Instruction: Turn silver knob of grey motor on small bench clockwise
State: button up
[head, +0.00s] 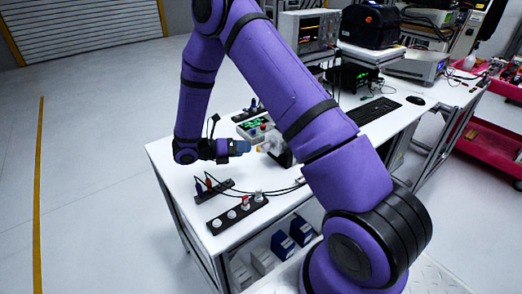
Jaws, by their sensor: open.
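My gripper (242,147) is low over the small white bench (182,212), with its blue-tipped end pointing right. Its jaws are open and I see nothing held in them. Just right of the tips is a small pale and dark unit (274,146), which seems to be the grey motor. My purple arm hides its right side. Its silver knob is too small to make out clearly. A narrow gap seems to lie between the tips and the unit, but I cannot tell whether they touch.
A black strip with white and red knobs (238,213) and a strip with coloured plugs (212,190) lie in front, with thin cables. An oscilloscope (311,32) and keyboard (372,111) are farther back.

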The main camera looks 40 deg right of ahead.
aim_at(261, 148)
jog(key=x, duration=0.8)
jog(key=c, duration=0.9)
jog(key=shift+r+m, duration=0.1)
jog(key=shift+m, duration=0.2)
